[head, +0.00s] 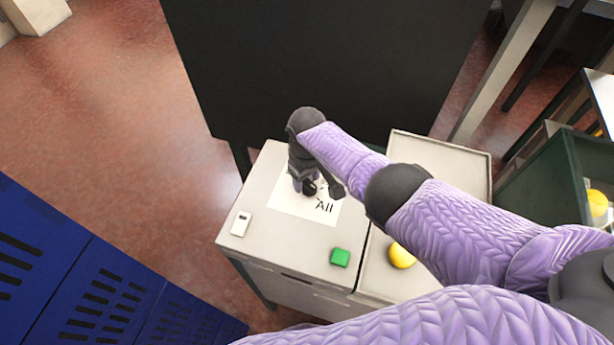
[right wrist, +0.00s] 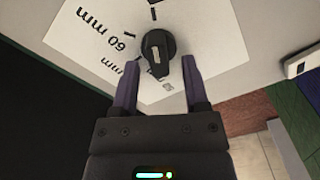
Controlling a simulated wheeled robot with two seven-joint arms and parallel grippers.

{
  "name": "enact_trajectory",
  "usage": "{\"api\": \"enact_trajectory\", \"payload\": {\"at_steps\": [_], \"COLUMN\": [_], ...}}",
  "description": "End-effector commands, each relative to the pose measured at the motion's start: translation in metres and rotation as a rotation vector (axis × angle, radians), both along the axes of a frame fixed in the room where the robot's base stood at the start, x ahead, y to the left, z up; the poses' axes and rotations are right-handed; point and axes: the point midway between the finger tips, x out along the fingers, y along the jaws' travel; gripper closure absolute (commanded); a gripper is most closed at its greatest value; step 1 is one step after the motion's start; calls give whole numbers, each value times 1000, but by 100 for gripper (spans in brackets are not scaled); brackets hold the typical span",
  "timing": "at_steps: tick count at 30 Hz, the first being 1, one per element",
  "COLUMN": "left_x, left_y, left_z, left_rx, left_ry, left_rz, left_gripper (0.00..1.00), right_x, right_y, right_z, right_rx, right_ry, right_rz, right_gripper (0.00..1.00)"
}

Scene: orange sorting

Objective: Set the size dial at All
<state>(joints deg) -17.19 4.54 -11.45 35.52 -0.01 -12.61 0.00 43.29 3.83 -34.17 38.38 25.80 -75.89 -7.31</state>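The size dial is a black round knob (right wrist: 158,45) on a white label sheet (right wrist: 215,35). A pale pointer mark on the knob faces down toward my gripper in the right wrist view. The sheet reads "60 mm" at left, with another partly hidden "mm" marking below it. In the head view the sheet (head: 290,203) shows "All" at its lower right. My right gripper (right wrist: 160,64) is open, its two fingers apart with their tips beside the knob's near part; contact cannot be told. In the head view the gripper (head: 306,182) hides much of the dial. My left gripper is not in view.
The sheet lies on a pale cabinet top with a green button (head: 340,257) and a small white switch (head: 241,223). A yellow-orange fruit (head: 401,257) lies in the bay at right. A dark panel (head: 320,60) stands behind; blue crates (head: 80,290) stand at left.

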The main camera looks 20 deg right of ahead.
Motion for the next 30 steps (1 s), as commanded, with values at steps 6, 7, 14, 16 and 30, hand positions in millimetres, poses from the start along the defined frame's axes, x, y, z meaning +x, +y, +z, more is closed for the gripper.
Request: {"api": "enact_trajectory", "payload": {"at_steps": [6,7,14,16,30], "left_x": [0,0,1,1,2], "left_y": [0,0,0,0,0], "left_z": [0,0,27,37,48], "left_rx": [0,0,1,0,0], "left_ry": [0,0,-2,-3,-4], "left_rz": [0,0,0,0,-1], "left_gripper": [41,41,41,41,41], "right_x": [-1,-1,0,0,0], "right_y": [0,0,0,0,0], "right_z": [-1,0,39,58,99], "right_rx": [-1,-1,0,0,-1], "right_ry": [2,2,-1,-2,2], "right_rz": [1,1,2,1,0], "right_gripper": [41,41,41,41,41]}}
